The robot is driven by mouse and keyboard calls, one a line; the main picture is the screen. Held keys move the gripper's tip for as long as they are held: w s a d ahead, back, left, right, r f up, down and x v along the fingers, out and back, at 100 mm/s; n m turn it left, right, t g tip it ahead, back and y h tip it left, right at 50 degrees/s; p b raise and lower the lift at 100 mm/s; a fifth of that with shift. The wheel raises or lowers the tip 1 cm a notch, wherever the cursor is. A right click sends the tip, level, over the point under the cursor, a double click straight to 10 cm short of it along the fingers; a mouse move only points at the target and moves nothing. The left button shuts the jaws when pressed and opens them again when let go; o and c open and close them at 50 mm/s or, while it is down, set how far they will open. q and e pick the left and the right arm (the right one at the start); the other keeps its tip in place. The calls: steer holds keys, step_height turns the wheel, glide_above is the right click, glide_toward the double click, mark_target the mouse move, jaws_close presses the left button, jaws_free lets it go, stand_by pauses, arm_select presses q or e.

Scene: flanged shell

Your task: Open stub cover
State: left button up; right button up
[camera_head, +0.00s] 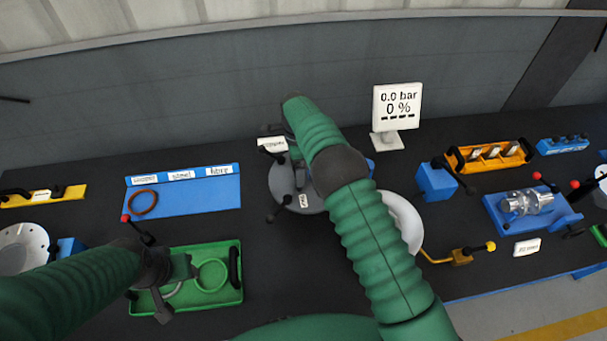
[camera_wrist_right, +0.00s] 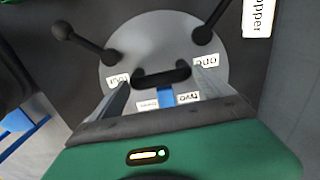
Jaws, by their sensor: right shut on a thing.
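The stub cover is a round grey disc (camera_wrist_right: 150,45) with a black bar handle (camera_wrist_right: 178,76) on it and black-knobbed levers (camera_wrist_right: 75,42) at its rim. In the head view the disc (camera_head: 285,182) lies mid-bench, partly hidden by my right arm. My right gripper (camera_wrist_right: 160,79) has its two fingers at the ends of the handle and is shut on it. In the head view this gripper is hidden behind my arm. My left gripper (camera_head: 173,288) is over the green tray (camera_head: 222,297), fingers apart, nothing clearly held.
A display (camera_head: 397,107) reads 0.0 bar and 0 %. A blue board (camera_head: 195,199) carries a brown ring (camera_head: 143,202). The green tray holds a green ring (camera_head: 211,275).

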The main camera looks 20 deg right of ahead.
steer(key=shift+w+d+m+b, duration=0.1)
steer(key=shift+w+m+b, duration=0.4)
steer(key=shift+w, duration=0.7)
steer(key=o, duration=1.8)
steer(key=shift+w, duration=0.1)
steer(key=shift+r, duration=0.25)
step_height(320, 180, up, 16)
steer(key=p, duration=0.6)
steer(key=shift+p, duration=0.4)
